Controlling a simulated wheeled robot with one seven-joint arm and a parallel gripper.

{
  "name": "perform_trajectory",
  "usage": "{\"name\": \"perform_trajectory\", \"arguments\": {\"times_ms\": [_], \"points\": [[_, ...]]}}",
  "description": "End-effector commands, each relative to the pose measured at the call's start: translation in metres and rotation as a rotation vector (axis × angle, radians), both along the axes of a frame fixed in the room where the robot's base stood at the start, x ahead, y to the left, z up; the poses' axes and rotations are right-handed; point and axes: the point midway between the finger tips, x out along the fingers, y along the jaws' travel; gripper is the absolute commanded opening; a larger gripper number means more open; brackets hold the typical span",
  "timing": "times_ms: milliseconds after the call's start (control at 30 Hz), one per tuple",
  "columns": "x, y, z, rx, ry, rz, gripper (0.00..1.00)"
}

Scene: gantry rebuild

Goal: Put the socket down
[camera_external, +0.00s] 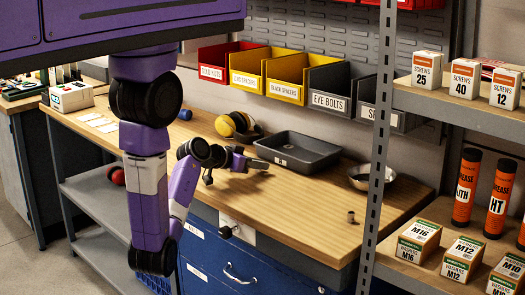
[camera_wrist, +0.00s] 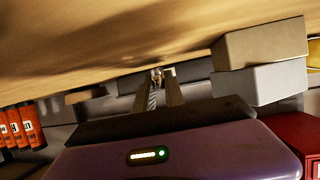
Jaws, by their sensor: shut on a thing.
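My gripper (camera_external: 258,164) is low over the wooden workbench (camera_external: 300,205), just in front of the grey tray, pointing right. In the wrist view my gripper (camera_wrist: 160,86) has its two fingers close together, with a small metallic piece, the socket (camera_wrist: 157,73), between the tips. The fingers hide most of it. I cannot tell whether it touches the wood. In the external view the held socket is too small to make out. A small dark cylinder (camera_external: 350,217) stands apart on the bench, nearer the front right.
A grey tray (camera_external: 318,152), a metal bowl (camera_external: 372,178) and yellow ear defenders (camera_external: 238,124) lie toward the back. Labelled bins (camera_external: 285,77) hang behind. A shelf post (camera_external: 378,145) stands at right front. The bench's middle front is mostly clear.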

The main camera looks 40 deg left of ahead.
Motion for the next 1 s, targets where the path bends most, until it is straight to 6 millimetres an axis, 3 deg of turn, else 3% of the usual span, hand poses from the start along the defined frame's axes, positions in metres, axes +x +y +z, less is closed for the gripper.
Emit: {"name": "perform_trajectory", "arguments": {"times_ms": [367,400,500,800,1000], "points": [[0.000,0.000,-0.008,0.000,0.001,-0.001,0.00],[0.000,0.000,-0.009,-0.001,0.002,-0.001,0.22],[0.000,0.000,-0.009,-0.001,0.003,-0.001,0.36],[0.000,0.000,-0.010,-0.003,0.005,-0.001,0.36],[-0.003,0.001,0.006,-0.002,0.003,0.001,0.36]]}}
